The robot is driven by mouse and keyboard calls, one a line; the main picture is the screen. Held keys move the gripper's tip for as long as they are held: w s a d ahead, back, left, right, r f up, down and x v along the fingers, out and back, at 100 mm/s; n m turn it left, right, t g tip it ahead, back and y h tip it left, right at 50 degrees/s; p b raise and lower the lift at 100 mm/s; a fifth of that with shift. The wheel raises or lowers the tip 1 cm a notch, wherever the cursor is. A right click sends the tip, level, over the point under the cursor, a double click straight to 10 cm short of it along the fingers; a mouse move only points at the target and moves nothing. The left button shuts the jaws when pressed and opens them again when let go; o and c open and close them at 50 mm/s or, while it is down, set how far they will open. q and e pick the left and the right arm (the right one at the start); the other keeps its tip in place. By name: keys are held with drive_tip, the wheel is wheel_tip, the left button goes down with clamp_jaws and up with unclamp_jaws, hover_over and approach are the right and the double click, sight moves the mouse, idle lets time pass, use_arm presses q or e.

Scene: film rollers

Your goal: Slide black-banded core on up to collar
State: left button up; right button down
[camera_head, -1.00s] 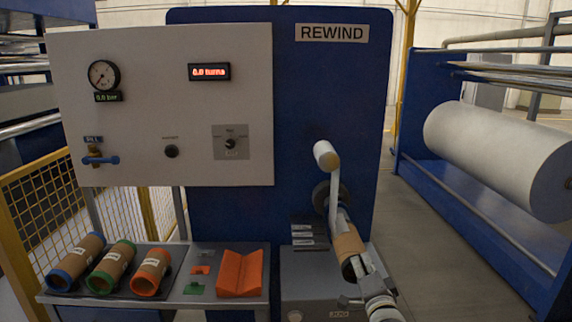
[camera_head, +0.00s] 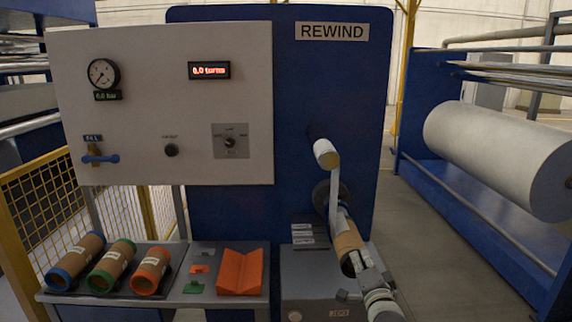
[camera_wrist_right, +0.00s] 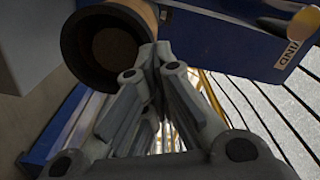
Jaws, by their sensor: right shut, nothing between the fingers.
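The black-banded core (camera_head: 347,238) is a brown tube around the shaft of the rewind stand, with its black band (camera_head: 350,263) at the near end. The dark round collar (camera_head: 323,194) is further back by the blue panel. A short pale stretch of shaft seems to show between core and collar. My right gripper (camera_head: 359,262) is shut and empty at the core's near end. In the right wrist view its fingertips (camera_wrist_right: 155,52) are beside the core's dark rim (camera_wrist_right: 72,50); whether they touch cannot be told. My left gripper is not in view.
A pale roller (camera_head: 326,153) with a strip hanging down sits above the shaft. Blue-, green- and orange-banded cores lie on the shelf at left, beside an orange V-block (camera_head: 240,272). A large white roll (camera_head: 500,160) stands at right.

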sight(357, 249)
drive_tip(key=shift+w, duration=0.3)
drive_tip(key=shift+w, duration=0.3)
drive_tip(key=shift+w+b, duration=0.15)
drive_tip(key=shift+b, duration=0.2)
idle(0.4)
drive_tip(key=shift+w, duration=0.45)
drive_tip(key=shift+w, duration=0.15)
drive_tip(key=shift+w+b, duration=0.45)
drive_tip(key=shift+w, duration=0.25)
idle(0.4)
drive_tip(key=shift+w+b, duration=0.35)
